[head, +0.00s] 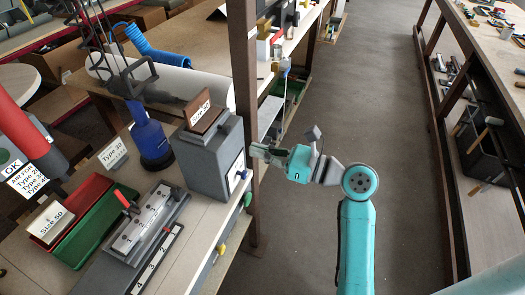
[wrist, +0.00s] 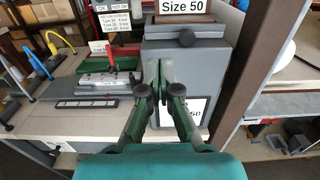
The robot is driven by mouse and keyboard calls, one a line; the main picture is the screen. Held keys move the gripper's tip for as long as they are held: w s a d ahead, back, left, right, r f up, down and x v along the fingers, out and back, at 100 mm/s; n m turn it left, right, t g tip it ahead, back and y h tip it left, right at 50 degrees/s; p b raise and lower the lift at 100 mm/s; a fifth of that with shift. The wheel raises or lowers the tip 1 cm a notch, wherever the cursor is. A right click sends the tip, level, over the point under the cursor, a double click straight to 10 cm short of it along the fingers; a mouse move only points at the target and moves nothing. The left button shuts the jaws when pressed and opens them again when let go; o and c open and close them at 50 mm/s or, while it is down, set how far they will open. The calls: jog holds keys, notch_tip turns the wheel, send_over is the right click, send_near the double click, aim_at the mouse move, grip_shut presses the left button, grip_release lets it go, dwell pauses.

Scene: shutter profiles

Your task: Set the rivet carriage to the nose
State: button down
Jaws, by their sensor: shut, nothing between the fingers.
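I cannot tell which part is the rivet carriage or which end is the nose. My gripper (head: 260,152) is shut and empty, beside the front of a grey box (head: 208,150) and well right of the fixture. In the wrist view my gripper (wrist: 163,75) overlaps that box.
The box carries a "Size 50" sign (head: 203,113). A brown upright post (head: 243,60) rises close to my gripper. The floor aisle (head: 360,80) is clear.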

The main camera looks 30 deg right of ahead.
aim_at(210, 136)
jog(key=x, duration=1)
jog(key=shift+w+a, duration=0.15)
jog(key=shift+w, duration=0.15)
jog(key=x, duration=0.5)
jog(key=shift+w+a, duration=0.15)
jog(key=shift+w, duration=0.1)
jog(key=shift+r, duration=0.1)
